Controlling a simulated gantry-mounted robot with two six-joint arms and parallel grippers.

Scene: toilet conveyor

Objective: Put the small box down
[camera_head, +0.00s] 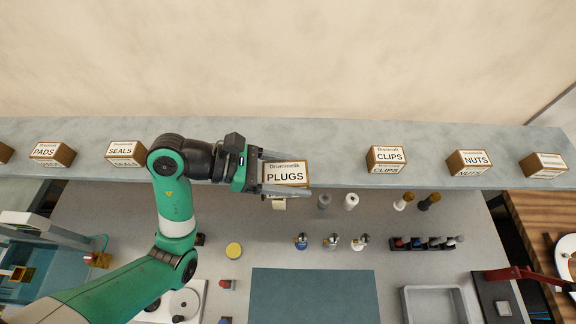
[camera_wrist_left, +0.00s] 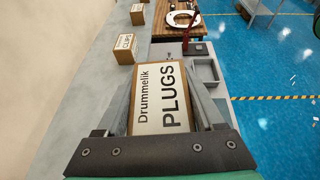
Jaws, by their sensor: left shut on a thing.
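The small box labelled "Drummelik PLUGS" (camera_head: 286,174) is brown cardboard with a white label. It is between the fingers of my left gripper (camera_head: 272,174), which is shut on it at the shelf's front edge. In the left wrist view the PLUGS box (camera_wrist_left: 160,98) fills the space between the two grey fingers, label facing the camera. I cannot tell whether the box touches the shelf. My right gripper is not in view.
The grey shelf (camera_head: 335,160) holds boxes marked PADS (camera_head: 52,153), SEALS (camera_head: 126,152), CLIPS (camera_head: 386,158) and NUTS (camera_head: 468,162). It is bare between PLUGS and CLIPS. Below are small bottles, a blue mat (camera_head: 314,296) and a grey tray (camera_head: 435,304).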

